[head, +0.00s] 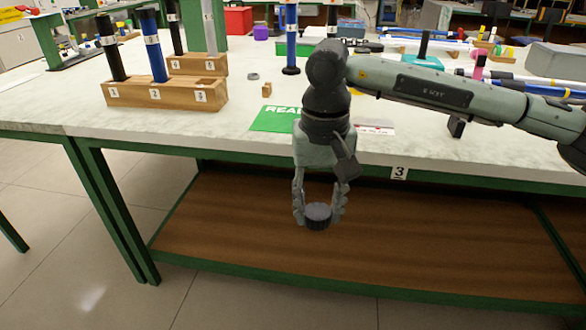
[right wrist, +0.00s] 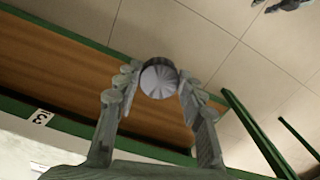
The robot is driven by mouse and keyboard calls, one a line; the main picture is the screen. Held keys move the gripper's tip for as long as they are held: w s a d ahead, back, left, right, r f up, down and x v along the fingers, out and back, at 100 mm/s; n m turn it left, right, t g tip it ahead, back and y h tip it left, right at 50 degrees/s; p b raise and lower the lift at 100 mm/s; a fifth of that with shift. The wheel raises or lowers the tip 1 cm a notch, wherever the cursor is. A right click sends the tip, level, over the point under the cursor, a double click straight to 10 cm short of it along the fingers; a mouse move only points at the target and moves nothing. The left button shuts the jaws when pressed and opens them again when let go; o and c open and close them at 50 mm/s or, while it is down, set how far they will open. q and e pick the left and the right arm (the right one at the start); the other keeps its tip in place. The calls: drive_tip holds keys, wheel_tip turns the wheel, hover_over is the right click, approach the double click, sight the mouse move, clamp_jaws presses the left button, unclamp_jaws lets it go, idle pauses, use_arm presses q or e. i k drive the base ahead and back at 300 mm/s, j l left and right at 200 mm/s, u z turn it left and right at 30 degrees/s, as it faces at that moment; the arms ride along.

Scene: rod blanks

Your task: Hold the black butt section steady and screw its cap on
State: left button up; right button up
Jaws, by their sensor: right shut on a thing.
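My right gripper (head: 319,208) is shut on a dark, ribbed round cap (head: 318,217). It holds the cap in front of the table edge, below the tabletop, above the lower shelf. In the right wrist view the cap (right wrist: 158,80) sits between the fingertips (right wrist: 156,82), its grey round face visible. A black rod section (head: 110,48) stands upright in the front wooden rack (head: 140,94), left of a blue one (head: 153,46). Another black rod (head: 174,28) stands in the rear rack (head: 190,65). Which black rod is the butt section, I cannot tell. My left gripper is not in view.
Slot 3 of the front rack is empty. A grey ring (head: 253,76), a small wooden block (head: 267,90) and a green card (head: 273,118) lie on the table. A blue rod (head: 291,42) stands behind them. Long rods lie at the right. The front-left tabletop is clear.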

sight(104, 24)
drive_tip(key=i+j, duration=0.15)
drive_tip(key=j, duration=0.25)
drive_tip(key=i+j, duration=0.2)
drive_tip(key=j, duration=0.2)
drive_tip(key=i+j+u, duration=0.1)
drive_tip(key=j, duration=0.3)
drive_tip(key=i+j, duration=0.4)
drive_tip(key=j, duration=0.35)
